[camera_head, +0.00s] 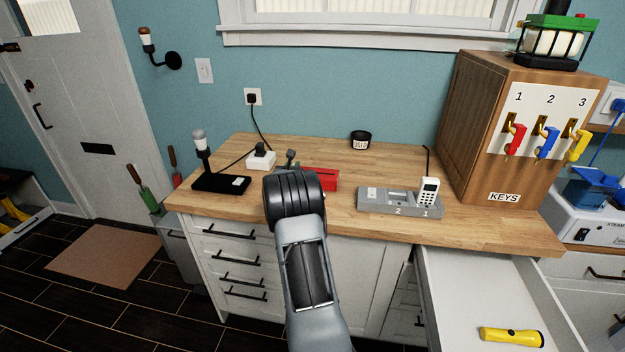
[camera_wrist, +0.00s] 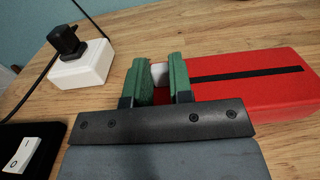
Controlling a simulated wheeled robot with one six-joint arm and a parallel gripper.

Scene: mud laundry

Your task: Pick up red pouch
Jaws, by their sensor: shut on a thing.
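The red pouch (camera_head: 321,179) is a red block-like shape with a black strip along its top. It lies on the wooden counter, just right of my wrist in the head view. In the wrist view the red pouch (camera_wrist: 255,85) reaches to the right from my fingers. My gripper (camera_wrist: 160,75) has green-padded fingers closed around a small pale piece at the pouch's left end. The pouch appears to be at counter level; I cannot tell whether it touches the wood. My wrist hides the fingers in the head view.
A white power adapter (camera_head: 262,160) with a black plug and a black lamp base (camera_head: 221,183) stand to the left. A key cabinet (camera_head: 478,120) stands farther right. An open drawer (camera_head: 470,300) holds a yellow flashlight (camera_head: 511,336).

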